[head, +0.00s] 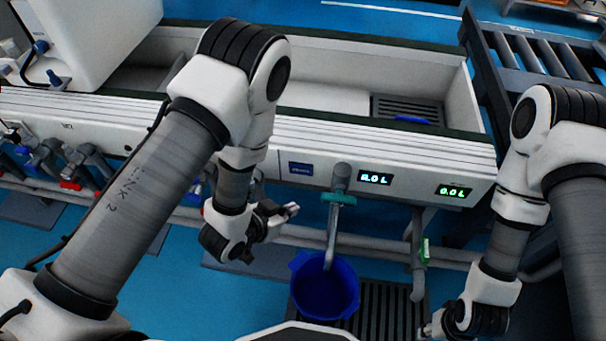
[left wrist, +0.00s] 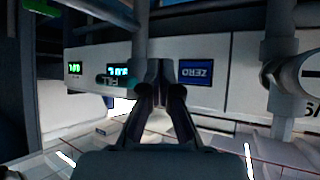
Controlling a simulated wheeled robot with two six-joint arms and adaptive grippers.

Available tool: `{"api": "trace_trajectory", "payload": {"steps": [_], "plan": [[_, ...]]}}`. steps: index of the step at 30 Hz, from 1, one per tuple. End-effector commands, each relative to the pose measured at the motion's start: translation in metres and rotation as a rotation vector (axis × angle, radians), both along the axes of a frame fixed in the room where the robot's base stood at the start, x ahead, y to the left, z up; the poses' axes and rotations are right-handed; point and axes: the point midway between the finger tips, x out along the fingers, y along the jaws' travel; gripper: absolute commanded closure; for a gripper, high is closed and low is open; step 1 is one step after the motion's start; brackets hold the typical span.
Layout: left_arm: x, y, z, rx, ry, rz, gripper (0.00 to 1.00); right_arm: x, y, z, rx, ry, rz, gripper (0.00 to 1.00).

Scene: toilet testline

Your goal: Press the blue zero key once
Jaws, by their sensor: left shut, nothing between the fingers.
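The blue zero key (head: 300,169) is a small rectangle on the white front panel of the trough. In the left wrist view the zero key (left wrist: 196,71) shows its lettering upside down, just right of my fingertips. My left gripper (head: 291,209) is shut and empty, below the key in the head view. In the left wrist view my left gripper (left wrist: 161,88) points at the panel beside the key; I cannot tell the exact gap, but it does not cover the key. My right gripper (head: 428,331) is low at the bottom edge, its fingers mostly hidden.
A tap (head: 341,180) with a teal collar and downward spout stands right of the key, above a blue bucket (head: 325,287). Two green-lit displays, a left one (head: 375,179) and a right one (head: 453,191), sit further right. Pipes (head: 390,245) run below the panel.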

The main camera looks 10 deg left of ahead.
Motion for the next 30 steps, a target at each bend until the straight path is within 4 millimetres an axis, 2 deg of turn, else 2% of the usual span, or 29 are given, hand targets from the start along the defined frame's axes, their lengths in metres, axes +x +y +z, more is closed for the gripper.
{"api": "trace_trajectory", "payload": {"steps": [1,2,17,30], "plan": [[0.001,-0.001,-0.009,0.001,-0.004,-0.002,1.0,0.0,0.0,-0.01,0.0,0.0,0.0,0.6],[0.001,-0.001,-0.01,0.001,-0.005,-0.002,1.0,0.0,0.0,-0.011,0.0,0.0,0.0,0.6],[0.008,0.0,-0.008,0.001,-0.007,-0.001,1.0,0.001,0.0,-0.012,0.0,-0.001,0.001,0.6],[0.068,0.0,-0.008,0.0,-0.008,0.001,1.0,0.0,0.0,-0.027,0.0,-0.001,0.001,0.6]]}}
